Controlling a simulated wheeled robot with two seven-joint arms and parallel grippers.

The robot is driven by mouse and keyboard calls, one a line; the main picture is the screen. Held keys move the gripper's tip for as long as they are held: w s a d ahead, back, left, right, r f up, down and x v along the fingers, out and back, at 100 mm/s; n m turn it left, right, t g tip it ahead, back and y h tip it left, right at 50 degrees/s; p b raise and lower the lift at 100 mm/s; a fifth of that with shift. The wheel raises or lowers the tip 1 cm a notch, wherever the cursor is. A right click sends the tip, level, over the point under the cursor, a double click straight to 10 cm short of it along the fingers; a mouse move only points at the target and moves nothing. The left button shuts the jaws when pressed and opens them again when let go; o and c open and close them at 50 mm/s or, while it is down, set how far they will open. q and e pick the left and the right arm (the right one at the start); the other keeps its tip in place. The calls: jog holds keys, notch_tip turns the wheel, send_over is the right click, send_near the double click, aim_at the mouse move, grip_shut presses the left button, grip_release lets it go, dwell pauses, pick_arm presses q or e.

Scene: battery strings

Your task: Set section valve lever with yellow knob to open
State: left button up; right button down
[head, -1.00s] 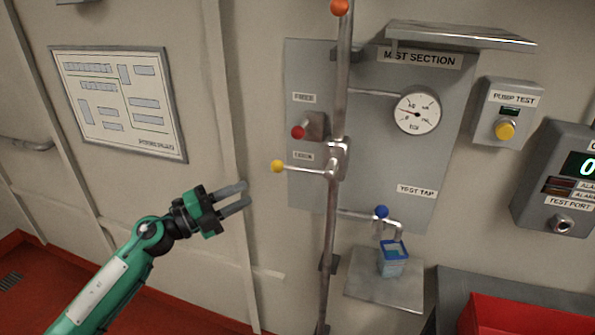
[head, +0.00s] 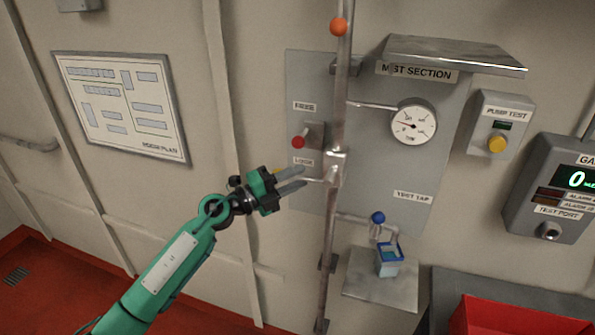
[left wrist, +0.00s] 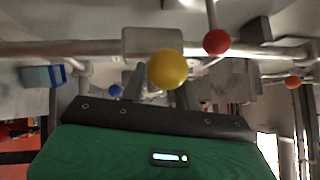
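The section valve (head: 337,168) sits on the vertical pipe. Its lever (head: 313,181) points left, across the pipe. The yellow knob (head: 277,171) is mostly hidden behind my left gripper in the head view; it shows whole in the left wrist view (left wrist: 167,68), in front of the fingers' middle. My left gripper (head: 303,178) is open, its two fingers apart and pointing right at the lever. I cannot tell whether the knob is between the fingers or touching them. My right gripper is not in view.
A red-knobbed lever (head: 299,142) is close above the yellow one. An orange knob (head: 338,27) is higher on the pipe. A blue-knobbed tap (head: 378,218) stands over a small container (head: 389,264) on a shelf, lower right.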

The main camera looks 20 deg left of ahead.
pick_arm(q)
jog(key=shift+w+d, duration=0.25)
grip_shut()
